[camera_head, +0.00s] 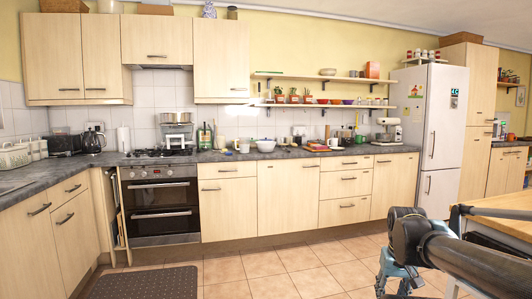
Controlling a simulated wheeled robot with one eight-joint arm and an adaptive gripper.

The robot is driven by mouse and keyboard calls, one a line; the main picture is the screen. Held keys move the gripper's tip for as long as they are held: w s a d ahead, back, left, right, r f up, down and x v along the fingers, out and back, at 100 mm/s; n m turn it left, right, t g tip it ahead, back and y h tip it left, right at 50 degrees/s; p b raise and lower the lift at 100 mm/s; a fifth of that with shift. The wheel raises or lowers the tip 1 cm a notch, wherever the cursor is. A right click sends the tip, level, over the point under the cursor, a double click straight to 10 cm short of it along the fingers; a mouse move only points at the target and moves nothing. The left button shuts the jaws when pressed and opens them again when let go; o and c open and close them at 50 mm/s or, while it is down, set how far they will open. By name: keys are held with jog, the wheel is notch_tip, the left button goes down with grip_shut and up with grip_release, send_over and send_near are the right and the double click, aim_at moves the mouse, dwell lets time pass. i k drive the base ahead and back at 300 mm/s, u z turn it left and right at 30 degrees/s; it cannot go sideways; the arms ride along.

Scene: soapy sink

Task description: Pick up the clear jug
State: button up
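I cannot make out a clear jug for certain; the items on the far counter are small in this view. A dark kettle (92,141) with a handle stands on the left counter, and several cups and a white bowl (266,145) stand on the back counter. My gripper (396,287) hangs at the lower right, in front of the tiled floor and far from the counters. It is seen partly from behind, and its fingertips are not clear. I see nothing held in it.
An L-shaped counter (300,153) runs along the left and back, with an oven (160,205) below the hob. A white fridge (428,130) stands at the back right. A wooden worktop (505,202) is close on the right. A dark mat (147,283) lies on the open floor.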

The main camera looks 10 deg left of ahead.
aim_at(244, 142)
jog(key=k, duration=1.3)
jog(key=u, duration=0.35)
jog(key=i, duration=0.6)
jog(key=u, duration=0.8)
jog(key=i, duration=1.05)
jog(key=u, duration=0.45)
jog(key=i, duration=2.25)
jog(key=z, duration=1.1)
jog(key=i, duration=0.95)
jog(key=z, duration=0.6)
